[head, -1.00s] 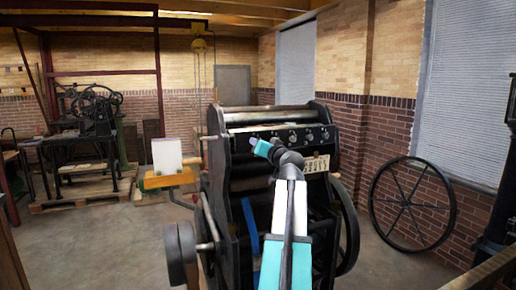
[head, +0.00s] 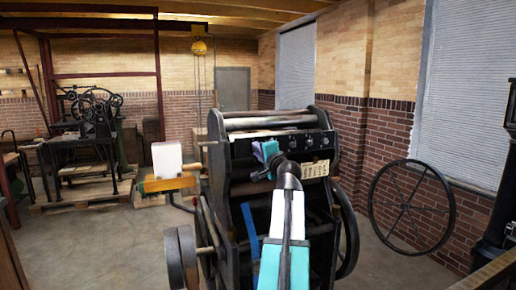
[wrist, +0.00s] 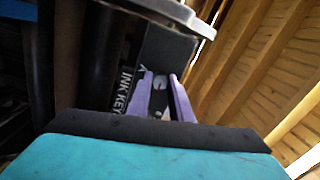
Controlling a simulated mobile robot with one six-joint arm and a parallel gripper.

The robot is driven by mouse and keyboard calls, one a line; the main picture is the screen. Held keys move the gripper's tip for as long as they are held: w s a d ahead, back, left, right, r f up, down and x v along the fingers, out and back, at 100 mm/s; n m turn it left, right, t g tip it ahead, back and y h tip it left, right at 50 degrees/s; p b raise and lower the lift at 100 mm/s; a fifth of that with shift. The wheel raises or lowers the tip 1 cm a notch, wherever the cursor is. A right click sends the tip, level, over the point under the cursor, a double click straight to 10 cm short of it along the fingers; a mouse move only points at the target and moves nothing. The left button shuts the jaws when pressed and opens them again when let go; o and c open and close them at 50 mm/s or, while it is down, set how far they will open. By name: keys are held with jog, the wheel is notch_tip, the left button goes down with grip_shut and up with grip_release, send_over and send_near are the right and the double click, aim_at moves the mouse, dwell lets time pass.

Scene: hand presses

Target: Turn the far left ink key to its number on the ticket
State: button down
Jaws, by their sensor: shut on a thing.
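A row of round ink keys (head: 308,141) runs along the dark front panel of the press. My gripper (head: 268,149) is at the left end of this row and hides the far left key in the head view. In the wrist view, the two purple fingers of my gripper (wrist: 162,92) are closed around a small pale knob (wrist: 158,98). It sits on a dark panel (wrist: 128,88) with white lettering that begins "INK KEY". The ticket (head: 315,169) is a cream card on the press below the keys, right of my wrist. Its marks are too small to read.
The black press (head: 240,165) with its rollers stands in front of me. A large spoked wheel (head: 411,207) leans by the right wall. Open floor lies left.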

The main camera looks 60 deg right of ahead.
jog(key=shift+m+p, duration=2.2)
jog(key=shift+m, duration=1.2)
jog(key=c, duration=1.6)
grip_release()
jog(key=shift+w, duration=0.1)
jog(key=shift+a, duration=0.1)
jog(key=shift+b+v, duration=1.8)
jog(key=shift+v, duration=5.1)
jog(key=shift+w+a, duration=0.1)
jog(key=shift+w, duration=0.05)
